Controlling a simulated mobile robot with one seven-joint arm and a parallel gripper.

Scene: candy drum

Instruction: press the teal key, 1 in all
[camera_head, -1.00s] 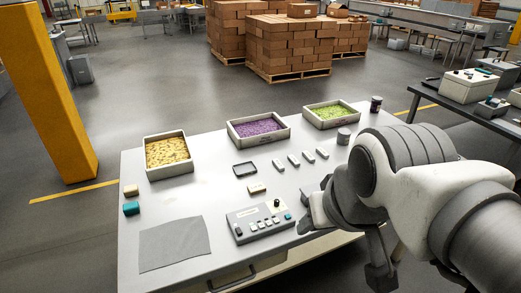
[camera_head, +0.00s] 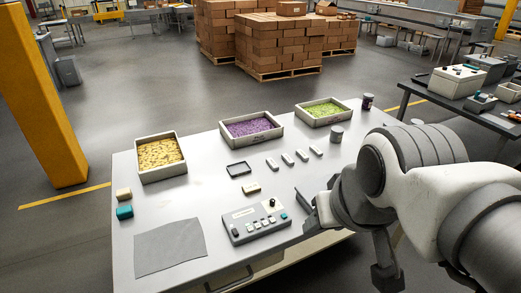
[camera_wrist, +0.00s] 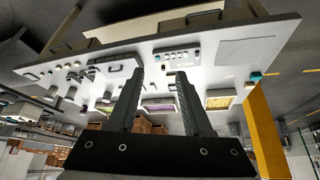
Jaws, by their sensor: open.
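My gripper (camera_head: 300,208) is just right of the box, apart from the key. In the wrist view my gripper (camera_wrist: 160,76) is open, with two dark fingers and nothing between them. The control box (camera_wrist: 186,54) shows beyond the fingertips; I cannot clearly make out the teal key there.
A separate teal block (camera_head: 124,212) and a cream block (camera_head: 124,194) lie at the table's left. A grey mat (camera_head: 170,246) lies left of the box. A cream block (camera_head: 251,189), a dark tray (camera_head: 239,175) and several pale pieces lie behind. Filled bins line the back.

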